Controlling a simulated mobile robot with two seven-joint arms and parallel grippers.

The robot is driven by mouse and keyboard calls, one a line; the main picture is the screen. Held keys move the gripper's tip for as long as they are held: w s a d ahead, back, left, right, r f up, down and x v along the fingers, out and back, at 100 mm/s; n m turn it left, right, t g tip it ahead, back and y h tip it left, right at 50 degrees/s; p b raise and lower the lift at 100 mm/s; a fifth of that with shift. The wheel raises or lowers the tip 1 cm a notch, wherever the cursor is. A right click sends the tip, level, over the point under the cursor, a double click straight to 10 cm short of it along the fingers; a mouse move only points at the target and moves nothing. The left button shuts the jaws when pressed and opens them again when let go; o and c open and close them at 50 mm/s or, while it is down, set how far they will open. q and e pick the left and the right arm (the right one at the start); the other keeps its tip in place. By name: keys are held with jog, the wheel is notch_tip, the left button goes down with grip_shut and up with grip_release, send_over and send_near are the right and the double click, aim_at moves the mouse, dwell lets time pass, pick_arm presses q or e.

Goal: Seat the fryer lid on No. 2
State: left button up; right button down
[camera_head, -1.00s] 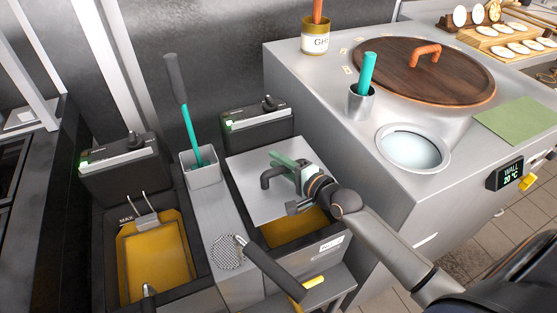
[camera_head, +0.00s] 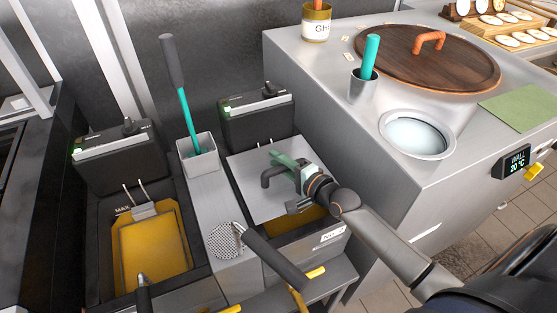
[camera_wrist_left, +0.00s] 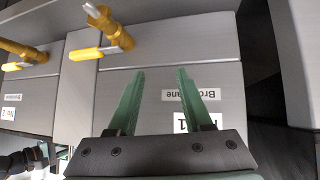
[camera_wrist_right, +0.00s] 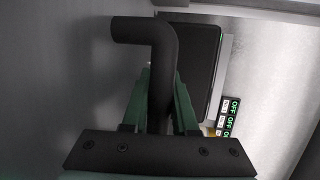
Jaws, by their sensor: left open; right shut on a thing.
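The fryer lid (camera_head: 255,197) is a square metal plate with a black bent handle (camera_head: 268,176). My right gripper (camera_head: 287,163) is shut on this handle, which also shows between its fingers in the right wrist view (camera_wrist_right: 153,60). The lid is over the right fryer, labelled No. 2 (camera_head: 333,233). A strip of yellow oil (camera_head: 298,220) shows at its front right edge. I cannot tell whether the lid touches the rim. My left gripper (camera_wrist_left: 160,75) is open and empty, facing the front of the No. 1 fryer. I cannot make it out in the head view.
The left fryer (camera_head: 155,250) is open with oil and a basket. Between the fryers stand a pot (camera_head: 198,157) with a teal-handled tool and a skimmer (camera_head: 228,240). The tandoor counter (camera_head: 400,165) rises at the right. Yellow-handled taps (camera_wrist_left: 95,52) jut out in front.

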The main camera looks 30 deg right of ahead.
pick_arm(q)
jog(key=shift+a+f+b, duration=0.25)
jog(key=shift+f+b, duration=0.2)
jog(key=shift+f, duration=0.1)
pick_arm(e)
jog(key=shift+f, duration=0.55)
jog(key=c, duration=0.6)
grip_release()
jog(key=shift+f, duration=0.25)
jog(key=shift+s, duration=0.35)
jog(key=v, duration=0.3)
jog(key=p+v, duration=0.1)
jog(key=v, duration=0.7)
jog(key=shift+s+r, duration=0.1)
jog(key=shift+r, duration=0.2)
pick_arm(q)
jog(key=shift+a+r, duration=0.15)
jog(key=shift+r, duration=0.35)
pick_arm(e)
jog(key=shift+s+d+r, duration=0.15)
jog(key=shift+s, duration=0.1)
pick_arm(q)
jog(key=shift+s, duration=0.25)
pick_arm(e)
jog(key=shift+s, duration=0.1)
